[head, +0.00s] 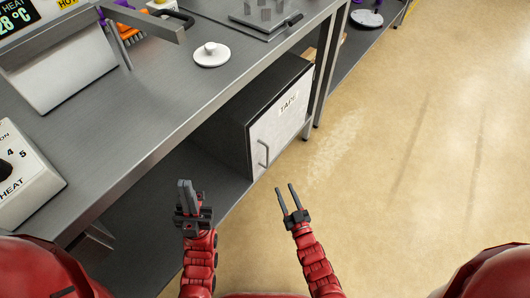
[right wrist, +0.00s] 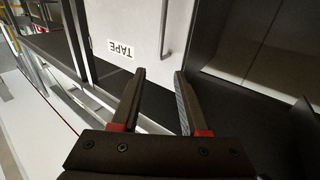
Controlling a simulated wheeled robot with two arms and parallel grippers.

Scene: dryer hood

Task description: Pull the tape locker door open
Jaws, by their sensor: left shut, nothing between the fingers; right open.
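The tape locker (head: 252,95) is a dark box on the shelf under the metal bench. Its white door (head: 283,120) carries a label reading TAPE and looks shut. A slim vertical handle (head: 264,153) sits near the door's left edge. In the right wrist view the door (right wrist: 125,25) appears upside down, with the handle (right wrist: 166,28) ahead of the fingers. My right gripper (head: 284,192) is open and empty, in front of and below the handle, apart from it. My left gripper (head: 185,184) is shut and empty, left of the locker near the shelf's front edge.
The bench top (head: 130,100) overhangs the locker, and a bench leg (head: 322,70) stands just right of it. The lower shelf (head: 205,165) is bare left of the locker. The floor (head: 400,170) in front is clear. A white round lid (head: 211,55) lies on the bench.

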